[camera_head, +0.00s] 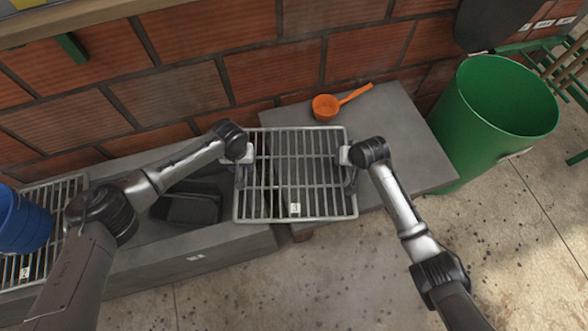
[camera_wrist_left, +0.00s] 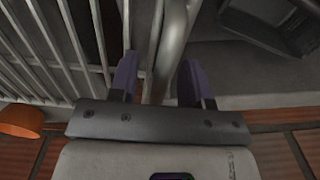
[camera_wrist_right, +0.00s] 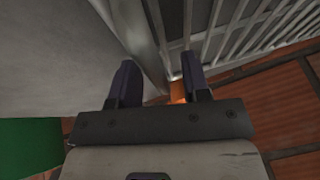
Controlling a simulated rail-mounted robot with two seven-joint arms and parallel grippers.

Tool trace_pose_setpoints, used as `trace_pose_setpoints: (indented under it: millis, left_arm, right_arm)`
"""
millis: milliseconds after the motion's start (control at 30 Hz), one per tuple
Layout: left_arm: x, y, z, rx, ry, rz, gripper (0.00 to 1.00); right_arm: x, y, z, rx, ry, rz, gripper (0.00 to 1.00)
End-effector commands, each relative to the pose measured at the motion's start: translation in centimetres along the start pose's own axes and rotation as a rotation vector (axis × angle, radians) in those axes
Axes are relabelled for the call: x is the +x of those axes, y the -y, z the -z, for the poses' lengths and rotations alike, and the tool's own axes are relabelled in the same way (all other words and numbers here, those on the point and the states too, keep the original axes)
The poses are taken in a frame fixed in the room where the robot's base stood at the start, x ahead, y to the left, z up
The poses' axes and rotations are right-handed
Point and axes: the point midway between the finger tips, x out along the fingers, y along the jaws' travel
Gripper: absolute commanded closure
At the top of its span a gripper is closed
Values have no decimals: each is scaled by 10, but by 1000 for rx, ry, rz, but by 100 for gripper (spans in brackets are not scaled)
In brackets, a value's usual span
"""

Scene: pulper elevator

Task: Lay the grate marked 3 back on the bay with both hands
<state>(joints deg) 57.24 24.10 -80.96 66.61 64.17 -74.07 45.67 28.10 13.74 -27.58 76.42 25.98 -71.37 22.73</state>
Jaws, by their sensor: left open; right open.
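A metal grate (camera_head: 272,190) with a small white tag (camera_head: 295,209), its mark too small to read, spans from the trough's right end onto a grey slab. My left gripper (camera_head: 243,174) is at its left side bar, open; in the left wrist view the fingers (camera_wrist_left: 157,75) stand either side of that bar (camera_wrist_left: 172,45). My right gripper (camera_head: 348,174) is at its right side, open; in the right wrist view the fingers (camera_wrist_right: 158,78) straddle the side bar (camera_wrist_right: 140,45). The open bay (camera_head: 150,222) in the grey trough lies left of the grate, with a dark tray (camera_head: 188,207) inside.
An orange scoop (camera_head: 326,107) lies on the grey slab (camera_head: 400,135) behind the grate. A green barrel (camera_head: 490,120) stands right of the slab. A blue bucket (camera_head: 22,225) sits on another grate (camera_head: 68,195) at the far left. A brick wall (camera_head: 270,70) runs behind.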

Motion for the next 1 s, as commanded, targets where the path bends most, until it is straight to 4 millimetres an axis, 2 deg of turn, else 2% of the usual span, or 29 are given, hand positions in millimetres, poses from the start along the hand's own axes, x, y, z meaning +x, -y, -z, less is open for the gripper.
trace_pose_setpoints:
  millis: [100,533,1000]
  left_arm:
    - [0,0,0,0,0,0,58]
    - [0,0,0,0,0,0,99]
    - [0,0,0,-1,0,1,100]
  right_arm:
    - [0,0,0,0,0,0,59]
    - [0,0,0,0,0,0,100]
    - [0,0,0,0,0,-1,100]
